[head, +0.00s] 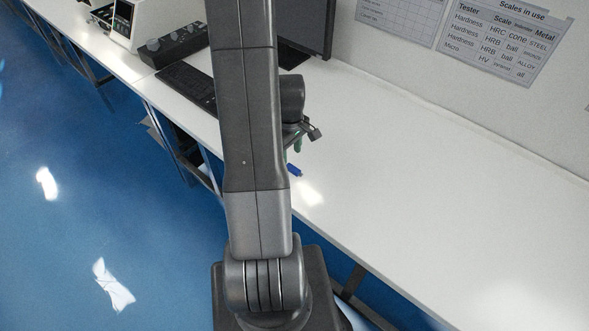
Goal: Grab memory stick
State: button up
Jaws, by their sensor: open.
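A small blue object (295,170), which looks like the memory stick, lies on the white bench just right of my arm. Its left end may be hidden behind the arm. My gripper (303,135) is partly hidden behind my arm, above the bench and slightly farther back than the blue object. The finger that shows is apart from the blue object. The gripper is open, and I see nothing held in it. A small green piece (297,146) shows just below the gripper; I cannot tell what it is.
The white bench (430,190) is clear to the right. A black keyboard (188,86), a monitor (305,25), a dark box with knobs (173,44) and a white tester (135,20) stand toward the back left. A wall with paper charts (505,38) runs along the bench's back.

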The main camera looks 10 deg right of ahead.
aim_at(291, 164)
jog(key=shift+d+f+p, duration=0.1)
jog(key=shift+f+p, duration=0.5)
jog(key=shift+f, duration=2.25)
grip_shut()
jog(key=shift+r, duration=0.15)
